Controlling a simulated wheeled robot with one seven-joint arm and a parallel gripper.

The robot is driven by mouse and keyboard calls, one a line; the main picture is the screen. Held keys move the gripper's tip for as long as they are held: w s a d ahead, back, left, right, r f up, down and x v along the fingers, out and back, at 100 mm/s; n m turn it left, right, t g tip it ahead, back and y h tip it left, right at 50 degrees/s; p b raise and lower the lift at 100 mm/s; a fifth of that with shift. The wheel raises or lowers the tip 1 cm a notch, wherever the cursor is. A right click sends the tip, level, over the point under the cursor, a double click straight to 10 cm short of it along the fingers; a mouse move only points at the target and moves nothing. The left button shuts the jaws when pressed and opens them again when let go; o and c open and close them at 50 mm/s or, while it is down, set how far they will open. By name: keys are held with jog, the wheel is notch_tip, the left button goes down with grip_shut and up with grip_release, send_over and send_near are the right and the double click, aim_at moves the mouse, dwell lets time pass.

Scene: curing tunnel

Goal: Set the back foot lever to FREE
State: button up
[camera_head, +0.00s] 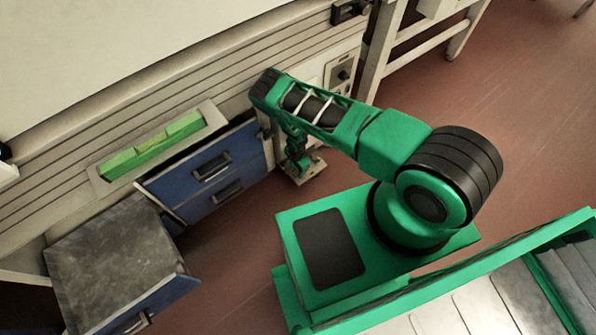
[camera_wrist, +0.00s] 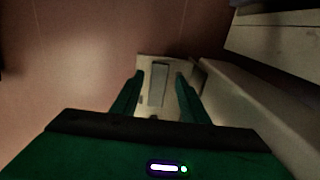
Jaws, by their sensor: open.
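In the wrist view, my gripper (camera_wrist: 159,76) is open. Its two dark green fingers point at a small pale plate (camera_wrist: 191,66) low by the floor. A grey upright bar, which looks like the foot lever (camera_wrist: 158,84), shows between the fingertips; I cannot tell whether they touch it. In the head view, my arm reaches down at the machine's corner, with my gripper (camera_head: 297,162) over the pale foot plate (camera_head: 312,171). My arm hides most of the foot there, and no lever setting or FREE mark is readable in either view.
Left of the foot are blue drawers (camera_head: 212,170) and an open grey-topped unit (camera_head: 112,255). A panel with a dark knob (camera_head: 342,73) is above the foot. A pale bench frame (camera_head: 420,42) stands to the right. The red-brown floor (camera_head: 510,110) is clear on the right.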

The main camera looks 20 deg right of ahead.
jog(key=shift+f, duration=0.3)
